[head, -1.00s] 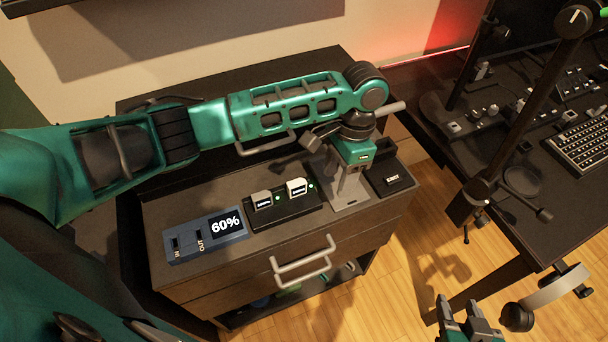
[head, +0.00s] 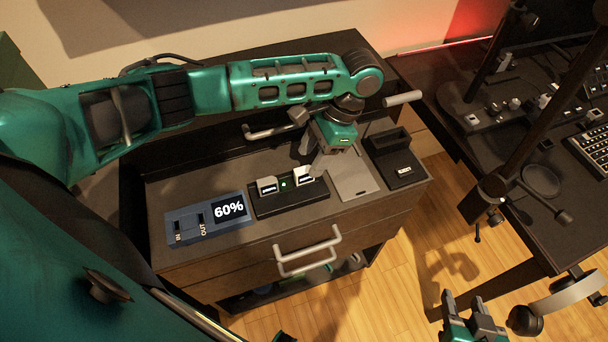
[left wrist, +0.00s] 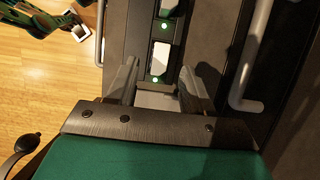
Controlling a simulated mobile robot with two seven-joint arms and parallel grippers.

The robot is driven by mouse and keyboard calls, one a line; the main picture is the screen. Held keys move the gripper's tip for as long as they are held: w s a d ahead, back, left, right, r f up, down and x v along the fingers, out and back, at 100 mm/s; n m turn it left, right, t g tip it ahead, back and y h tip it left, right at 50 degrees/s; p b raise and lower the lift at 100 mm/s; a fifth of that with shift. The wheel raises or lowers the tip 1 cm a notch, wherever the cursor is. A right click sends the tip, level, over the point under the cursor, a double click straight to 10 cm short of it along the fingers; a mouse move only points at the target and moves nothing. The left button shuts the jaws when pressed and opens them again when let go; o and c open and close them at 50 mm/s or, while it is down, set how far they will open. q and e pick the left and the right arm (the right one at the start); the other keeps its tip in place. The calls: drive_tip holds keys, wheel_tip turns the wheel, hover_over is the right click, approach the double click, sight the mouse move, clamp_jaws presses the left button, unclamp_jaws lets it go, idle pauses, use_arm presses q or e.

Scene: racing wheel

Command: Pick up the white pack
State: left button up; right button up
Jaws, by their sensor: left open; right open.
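The white pack (head: 303,177) stands in the right slot of a black dock (head: 290,199) on the cabinet top. A greyer pack (head: 267,186) stands in the left slot. My left gripper (head: 312,160) is open and empty, just behind and right of the white pack. In the left wrist view the white pack (left wrist: 161,56) lies ahead, between the lines of the two open fingers (left wrist: 158,74); contact cannot be told. The other pack (left wrist: 169,7) is cut by the top edge. My right gripper (head: 471,312) is open, low at the right, away from the cabinet.
A blue box (head: 208,220) reading 60% with IN and OUT slots is left of the dock. A grey plate (head: 350,176) and a black box (head: 396,161) are to the right. A drawer handle (head: 307,255) sticks out in front. A cluttered desk (head: 510,215) stands at right.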

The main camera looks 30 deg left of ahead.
sight(304, 170)
use_arm(q)
drive_tip(key=shift+x, duration=2)
drive_tip(key=shift+s+a+r, duration=0.1)
drive_tip(key=shift+a, duration=0.05)
drive_tip(key=shift+c, duration=0.5)
clamp_jaws()
